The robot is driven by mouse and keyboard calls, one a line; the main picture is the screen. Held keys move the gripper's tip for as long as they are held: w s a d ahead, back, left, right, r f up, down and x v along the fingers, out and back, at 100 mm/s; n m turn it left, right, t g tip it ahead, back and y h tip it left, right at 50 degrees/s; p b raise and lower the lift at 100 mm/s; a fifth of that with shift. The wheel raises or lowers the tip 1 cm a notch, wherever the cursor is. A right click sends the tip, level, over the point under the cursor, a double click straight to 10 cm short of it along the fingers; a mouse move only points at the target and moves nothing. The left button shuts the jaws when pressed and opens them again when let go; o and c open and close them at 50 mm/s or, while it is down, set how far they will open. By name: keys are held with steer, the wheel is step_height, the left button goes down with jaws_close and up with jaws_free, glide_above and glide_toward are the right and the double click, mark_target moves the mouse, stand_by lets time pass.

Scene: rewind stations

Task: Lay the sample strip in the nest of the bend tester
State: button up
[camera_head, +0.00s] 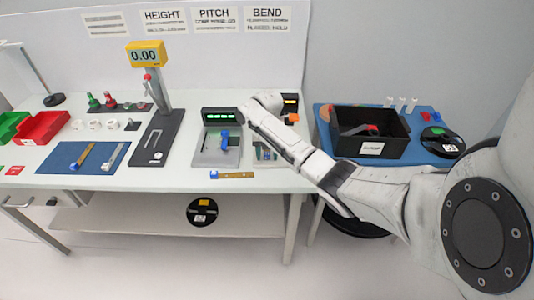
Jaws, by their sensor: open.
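A brass-coloured strip with a blue end (235,175) lies flat near the bench's front edge, left of the tester. A similar strip with a blue end (88,153) lies on the blue mat at left; which is the sample strip cannot be told.
A pitch station (210,155) with a green display stands left of my arm. A height gauge (145,53) stands further left, near red and green bins. A black crate (395,148) and a round black disc (441,142) sit on a blue table at right. Bench space around the front strip is clear.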

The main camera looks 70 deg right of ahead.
step_height(320, 180, up, 12)
steer(key=w+a+f+m+t+y, duration=0.1)
steer(key=w+a+f+m, duration=0.15)
steer(key=a, duration=0.45)
steer(key=w+a+f+m, duration=0.1)
steer(key=w+a+f, duration=0.2)
steer(key=a, duration=0.4)
steer(key=s+a+f+m, duration=0.1)
steer(key=a+f+m, duration=0.2)
steer(key=a, duration=0.4)
steer(key=s+a+f+m, duration=0.2)
steer(key=a+m, duration=0.2)
steer(key=a, duration=0.4)
steer(key=s+a+f+m, duration=0.3)
steer(key=s+a+m, duration=0.4)
steer(key=s, duration=0.3)
steer(key=s+m+h, duration=0.1)
steer(key=s+m, duration=0.4)
steer(key=s, duration=0.5)
steer(key=shift+d+r+m, duration=0.3)
steer(key=shift+d+m, duration=0.05)
